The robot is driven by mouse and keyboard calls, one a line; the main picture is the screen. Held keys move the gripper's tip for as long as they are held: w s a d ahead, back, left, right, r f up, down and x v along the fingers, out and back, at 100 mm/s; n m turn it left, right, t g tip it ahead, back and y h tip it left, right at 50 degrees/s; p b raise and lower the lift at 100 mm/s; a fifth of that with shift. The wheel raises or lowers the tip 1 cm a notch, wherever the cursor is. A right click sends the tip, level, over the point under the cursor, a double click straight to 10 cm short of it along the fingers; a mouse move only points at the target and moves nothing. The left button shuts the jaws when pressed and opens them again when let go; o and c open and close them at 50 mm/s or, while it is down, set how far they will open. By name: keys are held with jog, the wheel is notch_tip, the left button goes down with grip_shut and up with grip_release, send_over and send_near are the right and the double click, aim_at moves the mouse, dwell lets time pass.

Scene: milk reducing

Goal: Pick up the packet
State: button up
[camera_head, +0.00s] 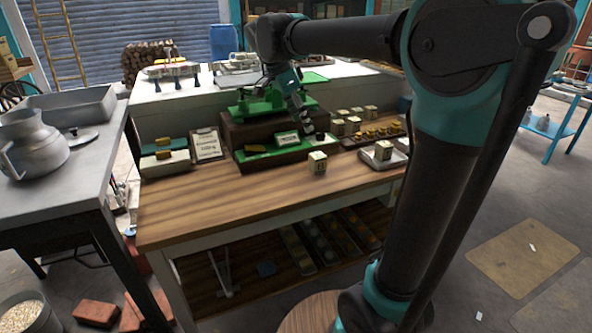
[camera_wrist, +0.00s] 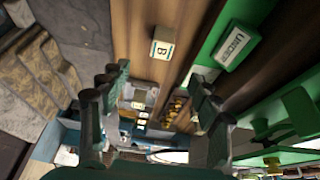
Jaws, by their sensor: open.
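A small cream packet (camera_head: 317,162) with a dark mark stands upright on the wooden counter near its front edge. In the wrist view it shows as a packet lettered "B" (camera_wrist: 162,48), above the gap between my fingers. My gripper (camera_head: 308,128) hangs above the counter, behind and left of that packet. Its fingers (camera_wrist: 155,90) are spread apart with nothing between them. The frames do not show which one the task names.
A green scale (camera_head: 246,108) stands on a dark box behind my gripper. A green tray holds a labelled block (camera_head: 286,140). A clipboard (camera_head: 206,145) and small blocks stand to the left. The counter's front left (camera_head: 200,205) is clear.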

aim_at(316, 155)
jog(key=x, duration=1.1)
jog(key=shift+a, duration=0.3)
jog(key=shift+w+x, duration=0.2)
jog(key=shift+x, duration=2.95)
jog(key=shift+d, duration=0.15)
jog(key=shift+r, duration=0.1)
jog(key=shift+c, duration=0.6)
jog(key=c, duration=1.2)
